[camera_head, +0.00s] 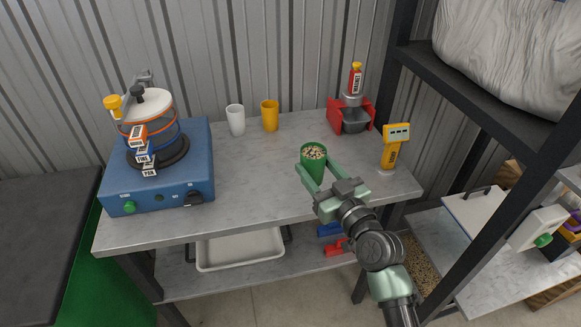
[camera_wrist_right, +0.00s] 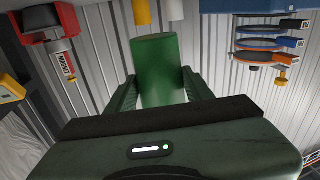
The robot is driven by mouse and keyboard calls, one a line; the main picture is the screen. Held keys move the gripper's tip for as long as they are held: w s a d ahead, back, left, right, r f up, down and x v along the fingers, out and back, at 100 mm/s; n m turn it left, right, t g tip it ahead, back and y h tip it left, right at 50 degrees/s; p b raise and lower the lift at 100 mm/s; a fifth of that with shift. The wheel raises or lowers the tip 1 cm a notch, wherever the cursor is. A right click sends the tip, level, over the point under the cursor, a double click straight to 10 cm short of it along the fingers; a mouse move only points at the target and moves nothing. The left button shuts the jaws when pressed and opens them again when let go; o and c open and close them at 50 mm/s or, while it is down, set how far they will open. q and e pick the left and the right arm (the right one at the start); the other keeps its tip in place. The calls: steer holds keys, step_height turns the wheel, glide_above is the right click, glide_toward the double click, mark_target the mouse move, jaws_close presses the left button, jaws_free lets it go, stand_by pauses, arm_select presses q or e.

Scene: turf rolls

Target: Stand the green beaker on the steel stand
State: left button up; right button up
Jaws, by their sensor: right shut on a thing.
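The green beaker (camera_head: 313,153) stands roughly upright over the right half of the table, filled with pale grain or seed. My right gripper (camera_head: 316,172) is shut on the green beaker, one finger on each side. In the right wrist view the green beaker (camera_wrist_right: 159,65) sits between both fingers. Its base is hidden in the head view, so I cannot tell whether it touches the table. A grey metal piece (camera_head: 354,120) sits in a red holder at the back right; I cannot tell surely whether this is the steel stand. My left gripper is out of view.
A white cup (camera_head: 236,120) and a yellow cup (camera_head: 270,115) stand at the back. A blue machine (camera_head: 160,190) with stacked sieves fills the left. A yellow device (camera_head: 395,147) stands near the right edge. The table's front middle (camera_head: 250,185) is clear. Black shelving (camera_head: 480,100) rises at right.

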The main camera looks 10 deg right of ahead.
steer(key=w+d+r+p, duration=0.1)
steer(key=w+d+r, duration=0.3)
steer(key=w+r, duration=0.7)
steer(key=shift+a+f+b, duration=0.1)
steer(key=shift+f+b, duration=1.9)
steer(key=shift+f, duration=7.9)
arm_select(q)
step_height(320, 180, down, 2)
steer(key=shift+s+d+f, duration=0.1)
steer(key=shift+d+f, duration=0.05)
arm_select(e)
steer(key=o, duration=1.4)
steer(key=shift+f, duration=0.1)
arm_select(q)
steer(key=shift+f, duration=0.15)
arm_select(e)
steer(key=shift+o, duration=0.2)
